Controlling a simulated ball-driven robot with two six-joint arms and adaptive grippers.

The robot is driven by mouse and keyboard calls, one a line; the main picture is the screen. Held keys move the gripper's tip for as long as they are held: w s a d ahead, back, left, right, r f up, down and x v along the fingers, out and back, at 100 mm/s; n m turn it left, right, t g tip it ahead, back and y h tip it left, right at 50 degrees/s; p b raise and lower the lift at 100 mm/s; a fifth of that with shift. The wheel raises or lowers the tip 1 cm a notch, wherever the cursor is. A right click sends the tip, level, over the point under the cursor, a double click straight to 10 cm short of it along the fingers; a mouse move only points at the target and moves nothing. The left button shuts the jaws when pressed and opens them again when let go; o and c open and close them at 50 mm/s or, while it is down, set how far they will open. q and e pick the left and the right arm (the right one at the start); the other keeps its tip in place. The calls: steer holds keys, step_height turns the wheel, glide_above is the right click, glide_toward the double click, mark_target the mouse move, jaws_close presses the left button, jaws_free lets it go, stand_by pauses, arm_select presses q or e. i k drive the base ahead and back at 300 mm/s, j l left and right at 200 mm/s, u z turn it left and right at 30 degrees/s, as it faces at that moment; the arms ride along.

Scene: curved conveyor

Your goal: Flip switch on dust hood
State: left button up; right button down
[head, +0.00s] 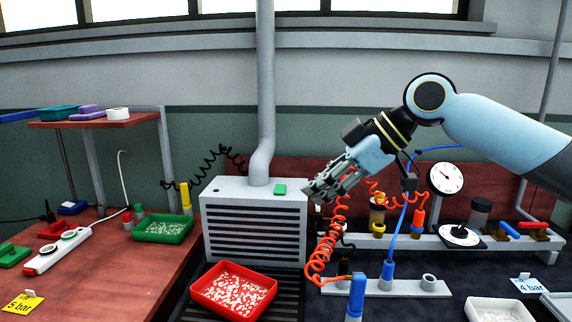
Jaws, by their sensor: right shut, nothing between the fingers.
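The dust hood (252,191) is a pale grey box with dark horizontal slots in its front and a round duct rising from its top. A small green switch (280,189) sits on the top face near the right front edge. Which way it is set is too small to tell. My right gripper (312,192) comes in from the right. Its fingers are shut and empty, pointing left, just right of the switch near the hood's right top edge. A gap shows between fingertips and switch. My left gripper is out of view.
A red tray of pale pieces (194,292) stands in front of the hood. An orange coiled hose (322,262) hangs below my right gripper. A gauge (446,178) and valves stand at right. A wooden bench (110,275) with a green tray (140,232) is at left.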

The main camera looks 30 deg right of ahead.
mark_target(280, 188)
steer(key=i+l, duration=0.8)
